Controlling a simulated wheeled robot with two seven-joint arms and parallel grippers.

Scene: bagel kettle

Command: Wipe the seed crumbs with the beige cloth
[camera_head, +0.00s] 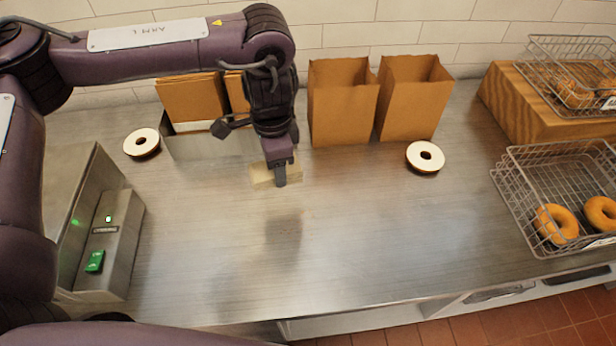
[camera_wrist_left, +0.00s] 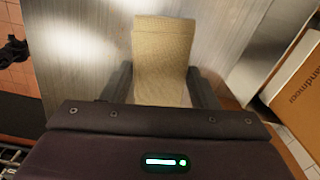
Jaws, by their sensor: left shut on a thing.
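The beige cloth (camera_head: 261,177) is at the back middle of the steel counter, in front of the metal holder. My left gripper (camera_head: 281,172) points down over it and is shut on it. In the left wrist view the cloth (camera_wrist_left: 163,62) lies between the two dark fingers (camera_wrist_left: 161,88) and extends ahead of them. I cannot tell whether the cloth touches the counter. My right gripper is not in view.
Brown bags stand in a metal holder (camera_head: 205,147). Two open paper bags (camera_head: 342,103) (camera_head: 412,98) stand right of it. White-topped bagels (camera_head: 141,143) (camera_head: 425,157) lie on both sides. A steel machine (camera_head: 108,245) stands left, a wire basket (camera_head: 510,190) right. The front middle counter (camera_head: 350,240) is clear.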

